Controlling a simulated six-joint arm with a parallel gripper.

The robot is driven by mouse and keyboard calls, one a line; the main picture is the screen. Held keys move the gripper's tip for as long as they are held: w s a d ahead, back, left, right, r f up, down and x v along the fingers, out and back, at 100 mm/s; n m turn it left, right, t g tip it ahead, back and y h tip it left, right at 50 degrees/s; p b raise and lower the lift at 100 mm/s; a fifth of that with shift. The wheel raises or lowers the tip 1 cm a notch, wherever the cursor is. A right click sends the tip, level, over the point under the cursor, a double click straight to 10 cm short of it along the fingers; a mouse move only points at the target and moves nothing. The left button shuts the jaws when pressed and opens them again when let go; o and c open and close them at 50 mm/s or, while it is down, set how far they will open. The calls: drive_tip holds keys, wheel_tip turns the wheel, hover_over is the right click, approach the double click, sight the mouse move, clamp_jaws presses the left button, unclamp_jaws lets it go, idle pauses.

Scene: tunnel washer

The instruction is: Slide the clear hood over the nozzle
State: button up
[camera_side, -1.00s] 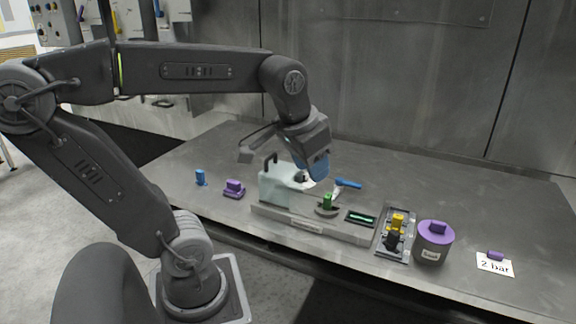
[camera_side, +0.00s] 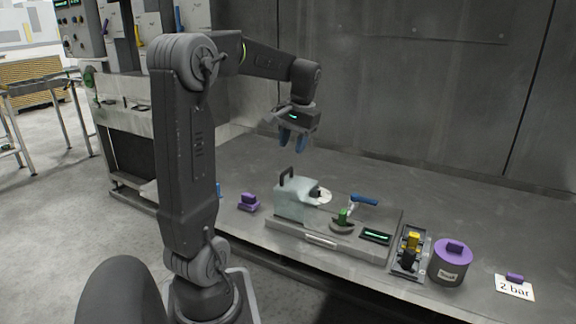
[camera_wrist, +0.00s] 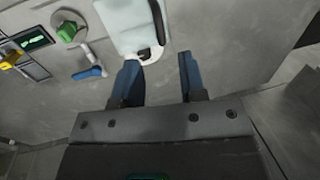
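The clear hood (camera_side: 293,204) is a pale, see-through box with a dark handle (camera_side: 286,174) on top. It stands upright on the left part of a grey base (camera_side: 319,242). The dark nozzle (camera_side: 316,190) shows at the hood's right end, before a white disc (camera_side: 324,197); how much of it lies inside the hood is unclear. My gripper (camera_side: 292,149) hangs above the hood, blue fingers down, clear of it. In the wrist view the fingers (camera_wrist: 161,70) are apart with nothing between them; the hood (camera_wrist: 125,20) is beyond them at the top.
Right of the nozzle are a blue-handled lever (camera_side: 365,200), a green knob (camera_side: 343,215) and a green-lit display (camera_side: 376,236). A tray with yellow and black parts (camera_side: 410,250) and a purple-lidded pot (camera_side: 451,266) stand farther right. A purple block (camera_side: 248,202) is at left. The bench behind is clear.

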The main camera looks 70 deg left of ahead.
sight(287, 170)
drive_tip(key=f, duration=0.4)
drive_tip(key=s+a+f, duration=0.1)
drive_tip(key=f, duration=0.2)
drive_tip(key=shift+c, duration=0.4)
clamp_jaws()
